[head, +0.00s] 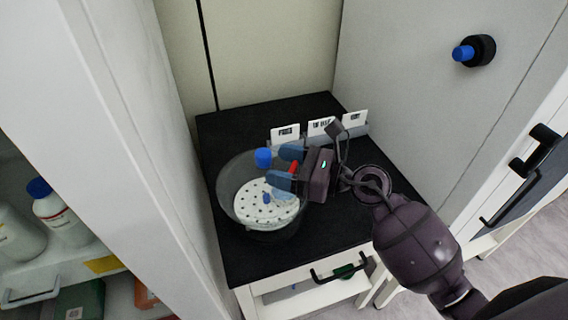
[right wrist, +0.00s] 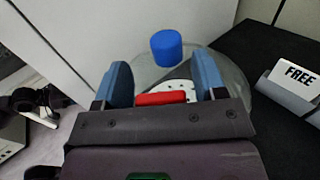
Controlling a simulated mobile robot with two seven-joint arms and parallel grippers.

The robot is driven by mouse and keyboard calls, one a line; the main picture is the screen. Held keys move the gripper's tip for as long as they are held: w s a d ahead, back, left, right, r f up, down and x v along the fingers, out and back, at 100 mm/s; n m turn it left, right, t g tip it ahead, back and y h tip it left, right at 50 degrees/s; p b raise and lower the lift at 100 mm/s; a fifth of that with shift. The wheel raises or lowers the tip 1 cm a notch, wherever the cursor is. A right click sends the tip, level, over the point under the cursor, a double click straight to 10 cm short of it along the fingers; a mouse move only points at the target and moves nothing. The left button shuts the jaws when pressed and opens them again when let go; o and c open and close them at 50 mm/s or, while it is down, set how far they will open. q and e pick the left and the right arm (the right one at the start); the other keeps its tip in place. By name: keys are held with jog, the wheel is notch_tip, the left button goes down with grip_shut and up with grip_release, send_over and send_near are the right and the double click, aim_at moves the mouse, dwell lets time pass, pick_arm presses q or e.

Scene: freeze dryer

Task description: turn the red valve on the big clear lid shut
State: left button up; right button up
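The big clear lid (head: 228,190) is a round transparent dome on the black bench top, over a white perforated plate (head: 255,208). The red valve (head: 293,167) is a small red bar that also shows in the right wrist view (right wrist: 162,98). My right gripper (head: 282,165) reaches in from the right over the lid. In the right wrist view its blue fingers (right wrist: 160,68) stand apart on either side of the red valve, with gaps visible. Whether either finger touches the valve is unclear. Part of the valve is hidden by my gripper. My left gripper is not in view.
A blue cap (head: 263,158) rises close beside the fingers. Sign cards (head: 321,127) stand in a grey holder behind the lid. The black bench top (head: 240,262) is clear around it. Walls flank the bench, with a blue knob (head: 463,53) on the right one.

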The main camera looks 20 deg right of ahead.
jog(key=c, duration=0.7)
jog(key=shift+r+m+t+h+p, duration=0.4)
jog(key=shift+t+p, duration=0.1)
jog(key=shift+p, duration=0.45)
jog(key=shift+c, duration=0.2)
jog(key=shift+d+f+m+t+h+p, duration=0.1)
jog(key=shift+f+m+t+h+p, duration=0.15)
jog(key=shift+p, duration=0.2)
jog(key=shift+f, duration=0.1)
jog(key=o, duration=0.9)
jog(key=shift+w, duration=0.1)
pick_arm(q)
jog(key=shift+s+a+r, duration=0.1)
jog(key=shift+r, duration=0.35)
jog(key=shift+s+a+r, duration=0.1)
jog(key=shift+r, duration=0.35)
